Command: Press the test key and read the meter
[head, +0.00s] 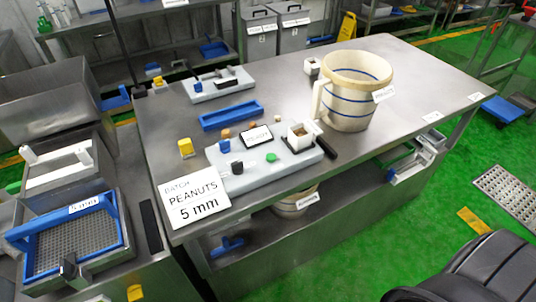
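A pale grey meter (240,178) lies on the steel table near its front left. A green round key (271,157) sits on its top face, and I cannot read any marking on it. A dark-framed white panel (257,136) stands on the meter; its writing is too small to read surely. A white square cup (300,136) with brown contents sits at the meter's right end. A dark knob (237,168) and a blue part (224,146) are at its left. Neither of my grippers shows in the head view.
A "PEANUTS 5 mm" batch card (194,198) leans at the table's front corner. A yellow block (186,147), blue tray (231,115) and large cream jug (355,88) surround the meter. A blue-framed sieve (75,240) stands at left.

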